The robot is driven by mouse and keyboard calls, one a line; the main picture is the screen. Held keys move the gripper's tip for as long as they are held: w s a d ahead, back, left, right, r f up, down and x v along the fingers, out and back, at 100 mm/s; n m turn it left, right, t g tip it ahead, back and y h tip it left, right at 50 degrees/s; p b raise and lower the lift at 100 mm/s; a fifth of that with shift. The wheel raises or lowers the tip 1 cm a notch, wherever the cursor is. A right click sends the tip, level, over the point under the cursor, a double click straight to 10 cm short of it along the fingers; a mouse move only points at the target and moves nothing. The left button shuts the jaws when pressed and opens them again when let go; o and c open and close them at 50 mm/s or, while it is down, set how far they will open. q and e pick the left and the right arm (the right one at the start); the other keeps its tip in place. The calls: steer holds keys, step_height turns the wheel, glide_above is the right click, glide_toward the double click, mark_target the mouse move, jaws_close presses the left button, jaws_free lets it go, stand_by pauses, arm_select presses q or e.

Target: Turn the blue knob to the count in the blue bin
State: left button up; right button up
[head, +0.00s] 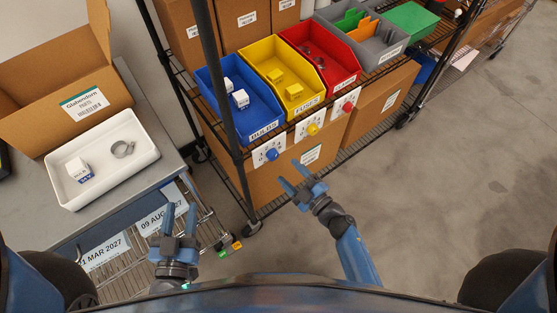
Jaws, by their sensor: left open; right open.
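The blue bin (216,97) labelled BULBS stands on the wire shelf. Two small white boxes (240,99) show inside it, near its back wall and middle. The blue knob (272,155) sits on a white dial plate (260,158) on the shelf's front edge, below the bin. Its pointing direction and the plate's marks are too small to read. My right gripper (293,176) is open and empty, a little below and right of the blue knob, apart from it in the picture. My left gripper (180,216) is open and empty near the cart's front edge.
Yellow (310,104) and red (345,84) bins stand right of the blue one, with yellow (313,129) and red (347,106) knobs below. A dark shelf post (228,90) stands before the blue bin. A white tray (70,201) lies on the cart. Floor at right is clear.

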mark_target(274, 158)
steer(key=shift+b+x, duration=0.3)
steer(key=shift+x, duration=2.8)
steer(key=c, duration=1)
steer(key=shift+c, duration=0.2)
steer(key=shift+n, duration=0.4)
steer(key=n, duration=0.3)
steer(key=shift+f+n+h, duration=0.1)
steer(key=shift+n+h, duration=0.2)
steer(key=shift+n, duration=1.6)
